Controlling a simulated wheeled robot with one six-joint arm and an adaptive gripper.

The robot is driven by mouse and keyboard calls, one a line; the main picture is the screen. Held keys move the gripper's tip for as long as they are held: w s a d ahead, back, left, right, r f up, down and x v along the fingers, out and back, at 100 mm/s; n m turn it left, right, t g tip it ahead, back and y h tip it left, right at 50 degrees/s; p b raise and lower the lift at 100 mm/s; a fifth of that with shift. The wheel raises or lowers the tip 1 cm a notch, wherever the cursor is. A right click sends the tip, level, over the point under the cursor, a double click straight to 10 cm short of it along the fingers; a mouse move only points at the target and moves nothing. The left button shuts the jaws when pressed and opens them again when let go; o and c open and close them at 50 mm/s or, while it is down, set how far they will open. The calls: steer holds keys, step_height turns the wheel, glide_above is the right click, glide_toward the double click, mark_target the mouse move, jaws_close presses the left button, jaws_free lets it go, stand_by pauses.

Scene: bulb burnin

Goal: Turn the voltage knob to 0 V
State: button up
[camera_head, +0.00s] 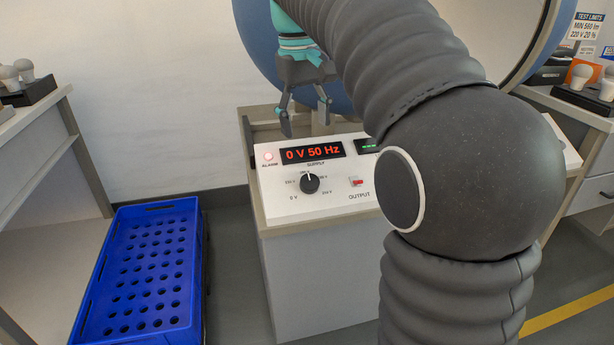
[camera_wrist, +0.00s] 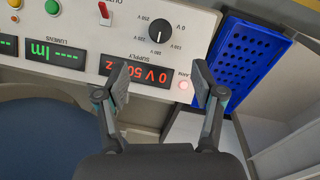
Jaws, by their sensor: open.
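The black voltage knob (camera_head: 310,184) sits on the sloped white supply panel (camera_head: 285,208). Its white pointer line points up toward the display, not at the 0 V mark at lower left. The knob also shows upside down in the wrist view (camera_wrist: 161,30). The red supply display (camera_head: 313,152) reads 0 V 50 Hz. My gripper (camera_head: 306,116) is open and empty, above the back edge of the panel. In the wrist view its fingertips (camera_wrist: 160,82) are spread over the display area, apart from the knob.
A red output switch (camera_head: 357,182) is right of the knob, and a lit alarm lamp (camera_head: 268,157) is at the panel's upper left. A blue crate (camera_head: 150,265) stands left of the bench. My arm hides the panel's right part. A large blue-rimmed round opening (camera_head: 258,62) stands behind.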

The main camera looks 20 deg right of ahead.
mark_target(310, 181)
steer(key=f+b, duration=0.1)
steer(key=f, duration=0.8)
steer(key=d+f+b, duration=0.1)
steer(key=f, duration=0.3)
steer(key=shift+w+f+b, duration=0.1)
steer(key=shift+f+b, duration=0.05)
steer(key=shift+b, duration=0.2)
steer(key=c, duration=1.1)
